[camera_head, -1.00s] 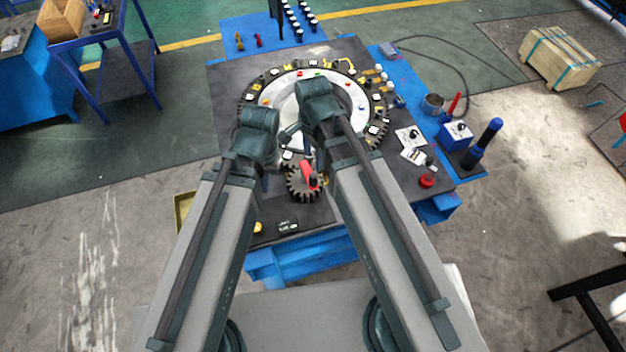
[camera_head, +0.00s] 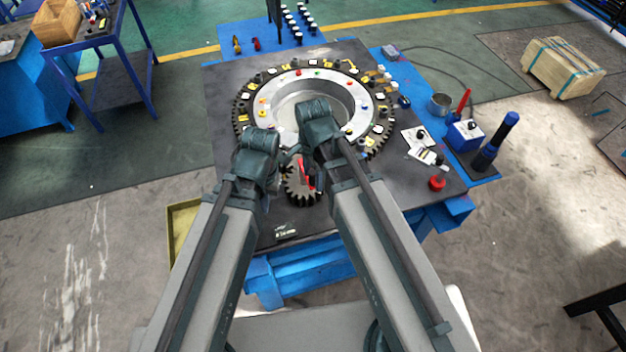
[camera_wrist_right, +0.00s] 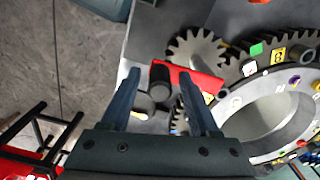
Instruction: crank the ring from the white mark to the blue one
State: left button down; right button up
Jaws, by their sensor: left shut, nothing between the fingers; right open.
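The large ring (camera_head: 340,98), with dark outer teeth, a pale inner band and coloured marks, lies flat on the dark table. A small toothed gear (camera_head: 297,197) with a red crank arm (camera_head: 305,172) sits at its near side. In the right wrist view, the red arm (camera_wrist_right: 198,82) crosses the small gear (camera_wrist_right: 193,47) and a black handle (camera_wrist_right: 160,78) is at its end. My right gripper (camera_wrist_right: 160,76) is open, its fingers either side of the handle in that view. My left gripper (camera_head: 284,160) is shut and empty, left of the crank, partly hidden. I cannot tell which mark is at the reference.
A red knob (camera_head: 437,183), white cards (camera_head: 427,155) and a blue box (camera_head: 465,131) stand at the table's right. A dark blue post (camera_head: 497,138) rises beyond. A yellow bin (camera_head: 182,225) is at the left edge. The table's near left is mostly clear.

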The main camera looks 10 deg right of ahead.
grip_shut()
dwell(0.3)
dwell(1.1)
